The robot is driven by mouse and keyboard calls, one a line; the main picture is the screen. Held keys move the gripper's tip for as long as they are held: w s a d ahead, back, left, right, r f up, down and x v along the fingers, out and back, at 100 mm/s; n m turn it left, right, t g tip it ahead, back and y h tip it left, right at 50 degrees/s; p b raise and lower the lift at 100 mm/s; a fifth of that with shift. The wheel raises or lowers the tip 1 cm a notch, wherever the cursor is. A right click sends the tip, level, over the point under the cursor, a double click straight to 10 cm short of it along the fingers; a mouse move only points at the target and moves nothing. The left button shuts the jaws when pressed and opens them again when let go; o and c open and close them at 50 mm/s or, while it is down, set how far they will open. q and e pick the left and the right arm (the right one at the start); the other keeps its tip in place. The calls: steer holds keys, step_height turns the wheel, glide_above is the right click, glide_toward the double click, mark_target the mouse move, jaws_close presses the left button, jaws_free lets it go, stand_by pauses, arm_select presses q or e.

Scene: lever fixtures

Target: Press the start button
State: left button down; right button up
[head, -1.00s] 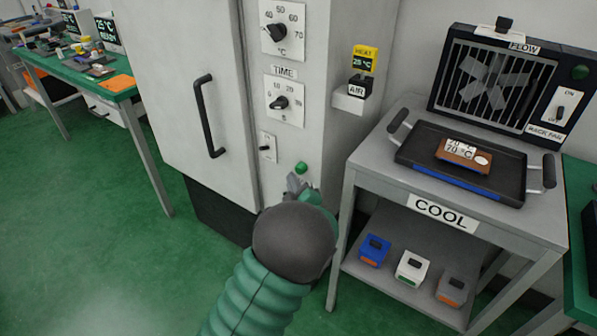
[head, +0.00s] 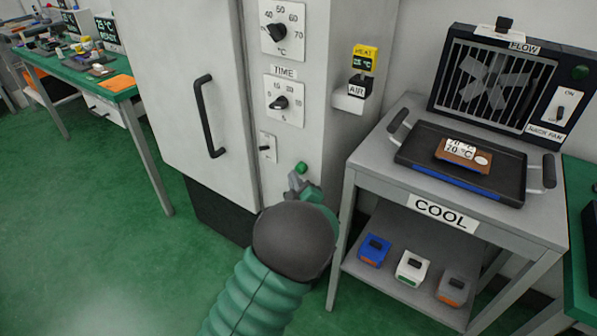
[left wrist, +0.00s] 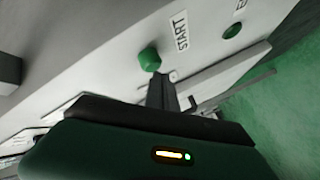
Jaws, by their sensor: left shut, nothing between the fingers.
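The start button is a green round knob (head: 301,168) low on the front of the grey cabinet (head: 220,140). In the left wrist view the green button (left wrist: 149,59) sits beside a START label (left wrist: 181,31). My left gripper (head: 296,182) is shut and empty, with its tips just below the button. In the left wrist view the fingertips (left wrist: 162,82) are very close to the button's lower edge; I cannot tell whether they touch it. My left arm hides part of the lower panel. My right gripper is not in view.
Above the start button are a small switch (head: 267,147) and a time dial (head: 279,103). A cooling table (head: 365,160) with a black tray (head: 415,152) stands to the right.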

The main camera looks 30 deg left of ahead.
arm_select(q)
steer(key=shift+w, duration=0.55)
stand_by(0.7)
steer(key=shift+s, duration=0.95)
steer(key=s, duration=0.5)
steer(key=shift+a+b, duration=0.25)
steer(key=shift+b, duration=0.05)
stand_by(0.5)
